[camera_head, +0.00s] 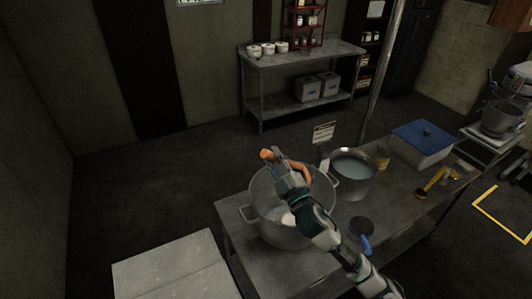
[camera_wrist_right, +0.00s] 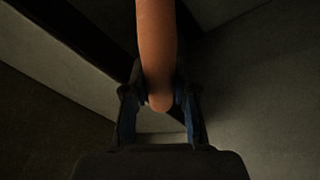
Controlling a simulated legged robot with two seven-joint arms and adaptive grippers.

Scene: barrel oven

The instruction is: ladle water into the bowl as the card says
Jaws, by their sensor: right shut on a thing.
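My right gripper (camera_head: 279,162) is above the large metal pot (camera_head: 262,232) and is shut on an orange handle (camera_head: 266,154). In the right wrist view the orange handle (camera_wrist_right: 156,50) sits between the two fingers (camera_wrist_right: 160,105). The scoop end of the ladle cannot be made out. Something pale (camera_head: 288,219) shows inside the large pot, partly behind my arm. A smaller metal pot (camera_head: 352,192) with bluish water (camera_head: 352,167) stands to its right. The card (camera_head: 323,132) stands behind the pots; its writing is too small to read. My left gripper is out of view.
The metal table (camera_head: 232,215) also holds a blue-lidded container (camera_head: 424,137), a yellow tool (camera_head: 433,183) and a dark round thing with a blue handle (camera_head: 362,229). A pole (camera_head: 384,75) rises behind. A shelf table (camera_head: 305,55) stands at the back. Floor at left is clear.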

